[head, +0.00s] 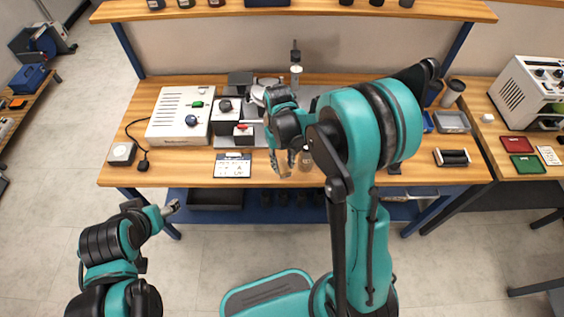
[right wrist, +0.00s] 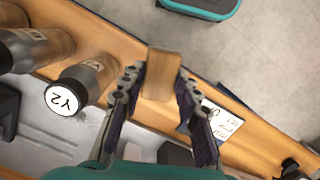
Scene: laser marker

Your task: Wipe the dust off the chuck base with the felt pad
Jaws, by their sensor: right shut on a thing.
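My right gripper (head: 283,163) is over the front part of the middle workbench. In the right wrist view its two fingers (right wrist: 160,100) are closed on a tan block, which looks like the felt pad (right wrist: 162,75). The block's underside is hidden, and I cannot tell whether it touches anything. A grey metal surface (right wrist: 62,138) with faint speckles lies at the lower left of the wrist view; I cannot tell whether it is the chuck base. In the head view my right arm hides much of that area. My left gripper (head: 170,207) is away from the bench, its jaws too small to judge.
A white box machine (head: 180,117) and a printed card (head: 232,165) are on the left of the bench (head: 170,170). A black roller (head: 452,157) lies at the right. The bench front edge is close.

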